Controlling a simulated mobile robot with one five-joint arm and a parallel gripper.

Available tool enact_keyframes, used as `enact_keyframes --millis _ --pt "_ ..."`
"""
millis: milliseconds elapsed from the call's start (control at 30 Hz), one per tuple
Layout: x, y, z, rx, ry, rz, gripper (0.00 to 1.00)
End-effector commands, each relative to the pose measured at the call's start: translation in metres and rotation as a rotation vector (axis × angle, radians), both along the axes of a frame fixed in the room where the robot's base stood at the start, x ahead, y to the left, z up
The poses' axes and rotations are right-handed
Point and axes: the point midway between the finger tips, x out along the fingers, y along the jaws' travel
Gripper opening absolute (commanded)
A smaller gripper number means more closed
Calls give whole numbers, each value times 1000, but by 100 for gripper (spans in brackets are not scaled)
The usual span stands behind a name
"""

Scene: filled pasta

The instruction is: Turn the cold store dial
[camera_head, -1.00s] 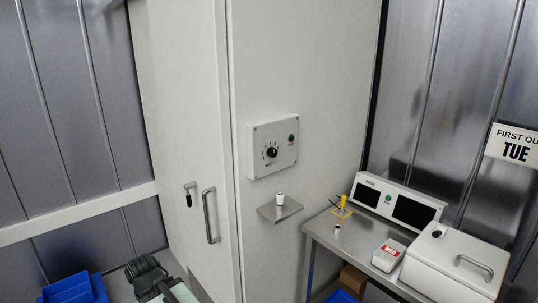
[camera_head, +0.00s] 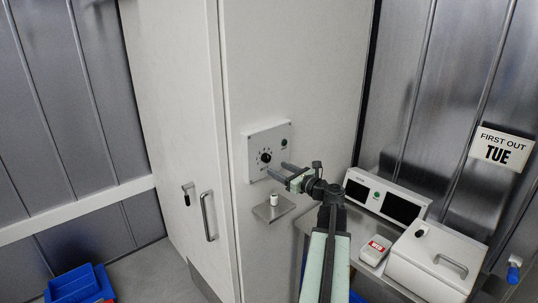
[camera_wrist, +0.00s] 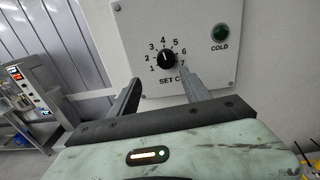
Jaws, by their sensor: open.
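The cold store dial (camera_head: 265,157) is a black knob on a white control panel (camera_head: 256,138) on the pale cabinet wall. In the wrist view the dial (camera_wrist: 167,58) has numbers around it from 1 to 7, and its white mark points up, near 4. My gripper (camera_head: 279,171) is open and empty, just right of and below the dial in the head view. In the wrist view my gripper's two fingers (camera_wrist: 160,88) stand apart, one to each side below the dial, with the dial beyond their tips. I see no contact.
A green COLD lamp (camera_wrist: 220,33) is right of the dial. A small shelf (camera_head: 268,213) with a white cylinder (camera_head: 274,199) juts out below the panel. A metal table at right holds a white box (camera_head: 432,262), a display unit (camera_head: 390,187) and a small red-labelled box (camera_head: 374,249).

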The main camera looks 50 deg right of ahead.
Motion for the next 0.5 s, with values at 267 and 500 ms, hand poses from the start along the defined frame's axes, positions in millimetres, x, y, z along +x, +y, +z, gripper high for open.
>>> enact_keyframes --millis 267,500 --pt "-1 -14 7 45 -27 -27 55" --pt "44 -17 7 42 -26 -23 55"
